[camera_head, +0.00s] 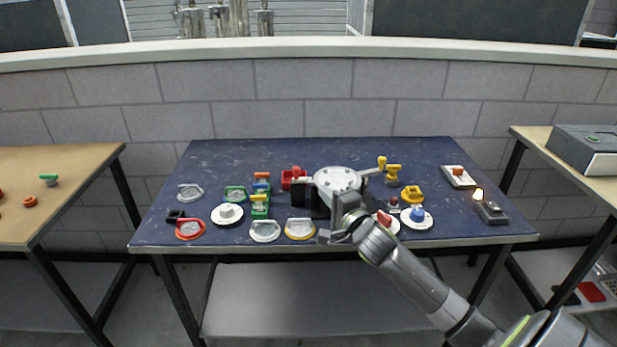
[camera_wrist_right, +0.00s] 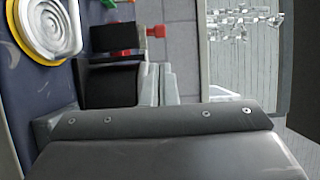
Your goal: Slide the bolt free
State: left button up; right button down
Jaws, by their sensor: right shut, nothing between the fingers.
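I cannot tell for sure which thing is the bolt. A red fixture with a round red knob (camera_head: 294,175) stands on the dark blue table (camera_head: 400,150), left of a pale round plate (camera_head: 338,179). Red parts (camera_wrist_right: 155,31) also show at the top of the right wrist view, beside dark blocks. My right gripper (camera_head: 318,203) is over the middle of the table, just in front of the red fixture and partly in front of the pale plate. It is shut with nothing held. Contact with the fixture cannot be seen. My left gripper is not in view.
Several rimmed discs lie at the front left, including a yellow-rimmed one (camera_head: 300,228). Yellow pieces (camera_head: 412,194), a white dish with a blue knob (camera_head: 416,217) and a lit lamp piece (camera_head: 489,209) are at the right. The back strip of the table is clear.

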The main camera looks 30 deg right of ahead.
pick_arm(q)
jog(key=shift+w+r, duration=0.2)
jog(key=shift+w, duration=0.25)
pick_arm(e)
jog(key=w, duration=0.9)
jog(key=shift+d, duration=0.3)
pick_arm(q)
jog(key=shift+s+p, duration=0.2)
jog(key=shift+p, duration=0.1)
pick_arm(e)
jog(key=a, duration=0.1)
jog(key=w+a, duration=0.1)
jog(key=shift+w+a+r, duration=0.1)
jog(key=shift+w+a, duration=0.15)
jog(key=shift+a, duration=0.05)
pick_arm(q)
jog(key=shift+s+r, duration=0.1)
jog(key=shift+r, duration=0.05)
pick_arm(e)
jog(key=shift+a, duration=0.1)
